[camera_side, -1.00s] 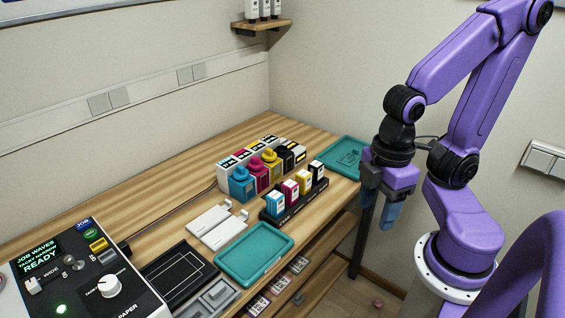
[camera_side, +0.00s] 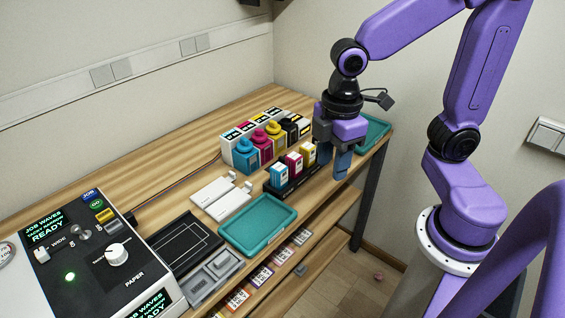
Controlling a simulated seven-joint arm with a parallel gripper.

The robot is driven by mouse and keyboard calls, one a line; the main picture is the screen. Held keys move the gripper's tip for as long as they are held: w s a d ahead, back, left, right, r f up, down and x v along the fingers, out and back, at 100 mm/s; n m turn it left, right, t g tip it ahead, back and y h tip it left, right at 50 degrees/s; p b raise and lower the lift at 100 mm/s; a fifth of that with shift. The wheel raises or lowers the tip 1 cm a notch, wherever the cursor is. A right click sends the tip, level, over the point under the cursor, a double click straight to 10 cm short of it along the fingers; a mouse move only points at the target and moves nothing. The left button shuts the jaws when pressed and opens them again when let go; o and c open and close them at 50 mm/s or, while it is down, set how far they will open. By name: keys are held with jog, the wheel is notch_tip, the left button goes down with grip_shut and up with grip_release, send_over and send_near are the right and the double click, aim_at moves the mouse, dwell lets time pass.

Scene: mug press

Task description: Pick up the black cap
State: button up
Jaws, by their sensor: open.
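The black cap (camera_side: 289,125) appears to sit on the dark tank at the right end of the row of coloured ink tanks; it is small and partly hard to make out. My gripper (camera_side: 334,165) points down with its blue fingers apart and empty. It is to the right of the black cap and nearer the camera, over the right end of the cartridge rack. The black cartridge seen earlier in that rack is now hidden behind the gripper.
Cyan, magenta and yellow capped tanks (camera_side: 259,148) stand left of the black one. The black rack (camera_side: 277,190) holds upright cartridges. A teal tray (camera_side: 258,226) lies in front; another teal tray (camera_side: 374,132) lies behind my gripper. A control panel (camera_side: 90,255) stands at front left.

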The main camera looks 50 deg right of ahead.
jog(key=w+d+n, duration=0.1)
jog(key=w, duration=0.9)
jog(key=n, duration=0.3)
send_over(283, 157)
notch_tip(283, 157, down, 7)
notch_tip(283, 157, down, 16)
jog(key=shift+a+f, duration=0.15)
jog(key=shift+f, duration=0.1)
grip_shut()
